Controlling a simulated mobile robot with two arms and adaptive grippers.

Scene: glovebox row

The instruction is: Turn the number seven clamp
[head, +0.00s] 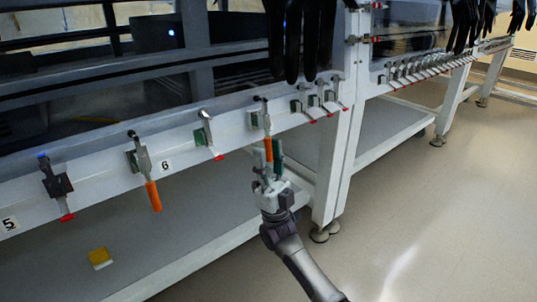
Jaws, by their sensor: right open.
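A toggle clamp (256,119) with an orange handle hanging down is mounted on the white rail. No number seven label can be read; a label beside this clamp may be hidden by my gripper. My right gripper (270,158) comes up from below and is open, with its fingers around or beside the lower end of the orange handle (268,148). I cannot tell whether they touch it. Another orange-handled clamp (139,158) hangs just left of the number 6 label (165,165). My left gripper is not in view.
Clamps with red-tipped handles (205,130) line the rail, with several more to the right. Black gloves (300,35) hang above. A white support leg (338,170) stands right of my gripper. A yellow-and-white block (99,256) lies on the lower shelf. The floor at right is clear.

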